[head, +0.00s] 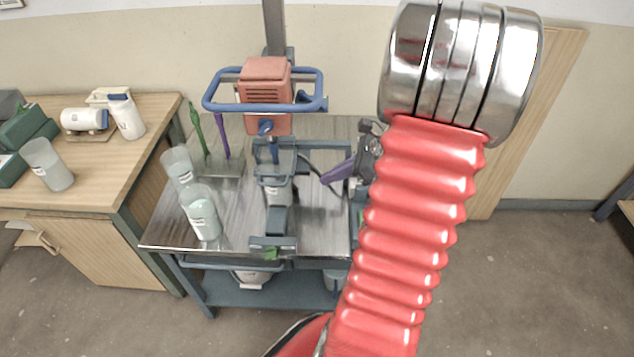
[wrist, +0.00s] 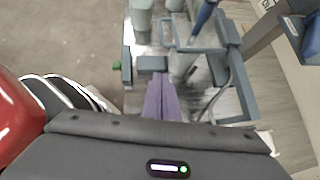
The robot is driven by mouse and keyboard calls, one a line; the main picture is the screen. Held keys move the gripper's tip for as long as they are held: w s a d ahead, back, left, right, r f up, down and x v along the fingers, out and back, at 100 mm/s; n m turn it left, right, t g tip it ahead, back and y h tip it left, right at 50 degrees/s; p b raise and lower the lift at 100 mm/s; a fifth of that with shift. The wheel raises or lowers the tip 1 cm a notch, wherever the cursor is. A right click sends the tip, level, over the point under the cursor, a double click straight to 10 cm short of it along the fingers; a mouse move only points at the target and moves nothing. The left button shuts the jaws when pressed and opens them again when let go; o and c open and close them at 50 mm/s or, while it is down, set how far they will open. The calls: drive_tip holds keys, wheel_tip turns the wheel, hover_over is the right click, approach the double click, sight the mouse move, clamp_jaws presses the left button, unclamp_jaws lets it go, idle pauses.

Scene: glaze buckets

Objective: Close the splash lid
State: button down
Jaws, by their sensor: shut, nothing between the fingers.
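The mixer with a red motor head (head: 265,92) and blue handlebar stands at the back of the metal-topped cart. The frame also shows in the wrist view (wrist: 240,92). I cannot tell surely which grey part is the splash lid; a flat grey-blue block (wrist: 152,63) lies near my fingertips. My gripper (head: 324,180) has purple fingers, shut and empty, to the right of the bucket. In the wrist view the fingers (wrist: 158,78) point towards the block.
A holder (head: 222,165) carries green and purple tools. A wooden bench (head: 90,170) with a jug (head: 126,117) and a beaker (head: 48,165) is further left.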

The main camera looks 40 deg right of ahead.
drive_tip(key=shift+v, duration=1.6)
drive_tip(key=s+a+f+n+g, duration=0.2)
drive_tip(key=s+f+n, duration=0.1)
drive_tip(key=s+n, duration=0.15)
drive_tip(key=a+r+n+h, duration=0.1)
drive_tip(key=a+r+n, duration=0.4)
drive_tip(key=a+n, duration=0.3)
drive_tip(key=a+r+n+h, duration=0.2)
drive_tip(key=a+r+n, duration=0.3)
drive_tip(key=a+n, duration=0.3)
drive_tip(key=a+r+n+h, duration=0.1)
drive_tip(key=a+r+n, duration=0.4)
drive_tip(key=a+n, duration=0.4)
drive_tip(key=a, duration=0.5)
drive_tip(key=shift+w+a+h, duration=0.25)
drive_tip(key=shift+w+h, duration=0.1)
drive_tip(key=shift+h, duration=0.05)
drive_tip(key=shift+r, duration=0.1)
